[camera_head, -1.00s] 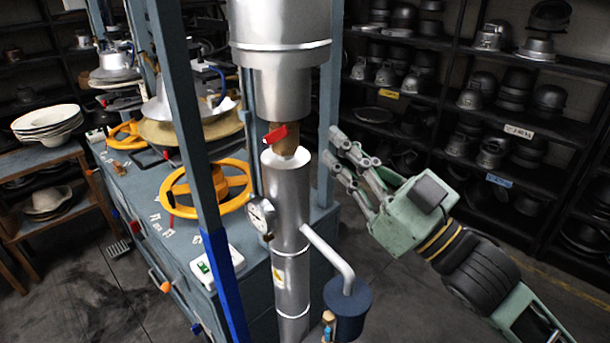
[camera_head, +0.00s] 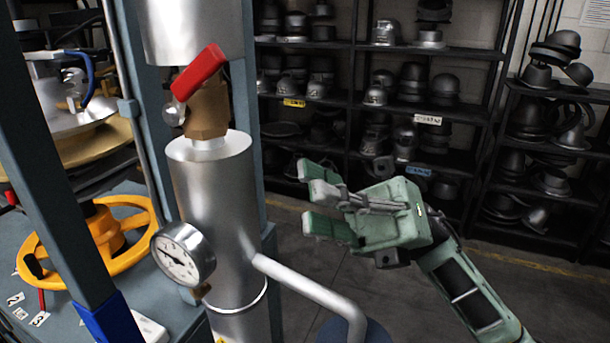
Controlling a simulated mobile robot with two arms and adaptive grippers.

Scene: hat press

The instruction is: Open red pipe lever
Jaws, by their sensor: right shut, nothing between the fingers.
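The red pipe lever (camera_head: 200,72) sits on a brass valve (camera_head: 207,108) between the upper wide silver pipe and the lower silver pipe (camera_head: 212,190). The lever slants, its far end up to the right. My right gripper (camera_head: 318,200) is to the right of the lower pipe, apart from it and lower than the lever. My left gripper is not in view.
A pressure gauge (camera_head: 183,254) and a bent side pipe (camera_head: 315,290) stick out from the lower pipe. A yellow handwheel (camera_head: 105,240) and blue frame posts stand at the left. Dark shelves (camera_head: 465,150) of metal hat moulds stand behind. The floor between is clear.

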